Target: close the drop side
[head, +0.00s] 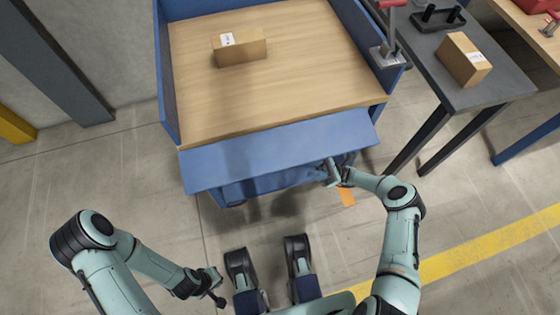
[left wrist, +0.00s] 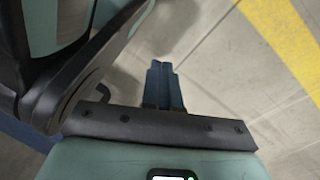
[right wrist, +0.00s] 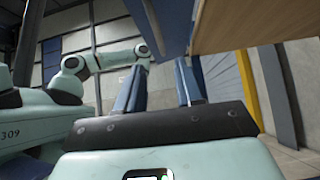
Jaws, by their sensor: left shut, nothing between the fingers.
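The drop side is the long blue panel (head: 280,152) along the front of the wood-topped bin. It is folded outward and down, and looks nearly flat or a little tilted. My right gripper (head: 333,170) is just below the panel's front edge, near its right end. In the right wrist view its two fingers (right wrist: 160,88) stand apart, with the panel's underside (right wrist: 170,22) above and beyond them; I cannot tell whether they touch it. My left gripper (head: 217,300) is low near my base, away from the panel. In the left wrist view its fingers (left wrist: 163,85) are together and empty.
A cardboard box (head: 240,50) lies on the wooden deck (head: 290,90) at the back. Blue side walls bound the deck; a red-handled clamp (head: 388,50) is on the right wall. A dark table (head: 490,88) with another box (head: 463,60) stands to the right. The floor in front is clear.

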